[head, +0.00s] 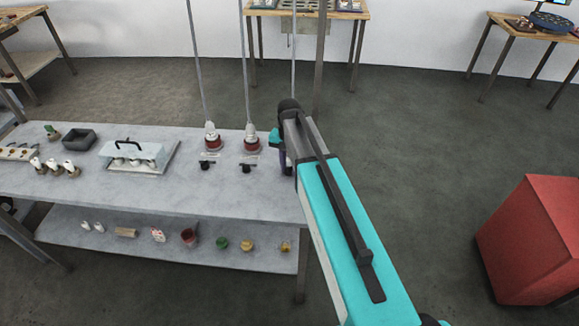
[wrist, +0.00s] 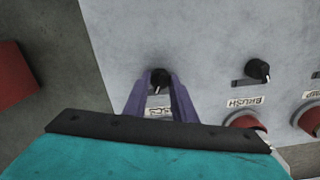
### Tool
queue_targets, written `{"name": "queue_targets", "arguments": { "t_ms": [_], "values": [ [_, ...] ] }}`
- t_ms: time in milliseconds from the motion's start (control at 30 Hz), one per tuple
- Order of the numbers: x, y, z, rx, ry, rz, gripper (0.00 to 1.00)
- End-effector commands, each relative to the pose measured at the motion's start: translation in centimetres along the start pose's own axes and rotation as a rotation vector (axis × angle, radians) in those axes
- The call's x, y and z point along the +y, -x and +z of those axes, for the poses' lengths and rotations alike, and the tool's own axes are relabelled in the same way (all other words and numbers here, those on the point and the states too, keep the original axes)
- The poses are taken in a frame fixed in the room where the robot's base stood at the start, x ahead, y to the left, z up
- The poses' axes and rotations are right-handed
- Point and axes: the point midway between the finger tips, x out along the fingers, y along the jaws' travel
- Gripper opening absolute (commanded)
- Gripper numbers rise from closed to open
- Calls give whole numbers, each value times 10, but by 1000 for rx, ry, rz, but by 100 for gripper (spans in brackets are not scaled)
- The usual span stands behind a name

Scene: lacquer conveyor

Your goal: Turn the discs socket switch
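The discs switch is a black knob (wrist: 160,77) on the grey bench top (wrist: 210,50), seen in the wrist view. A partly covered label (wrist: 158,111), read upside down as part of "discs", lies beside it. My gripper (wrist: 160,80) points down at the bench, with its two purple fingertips one on each side of the knob. The gap is about as wide as the knob; I cannot tell whether the fingers press on it. In the head view my arm hides the knob and most of the gripper at the bench's right end.
A second black knob (wrist: 257,69) labelled brush stands to the right in the wrist view, near a red-based socket (wrist: 245,122). In the head view, two cords drop to red-based plugs (head: 212,136). A clear-covered tray (head: 140,155) stands further left. A red box (head: 530,240) stands right.

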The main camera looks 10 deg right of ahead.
Motion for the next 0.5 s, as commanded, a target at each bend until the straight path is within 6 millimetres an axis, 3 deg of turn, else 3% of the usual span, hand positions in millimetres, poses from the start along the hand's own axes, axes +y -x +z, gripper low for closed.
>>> {"name": "queue_targets", "arguments": {
  "t_ms": [500],
  "values": [
    [0,0,0,0,91,2,2]
  ]
}}
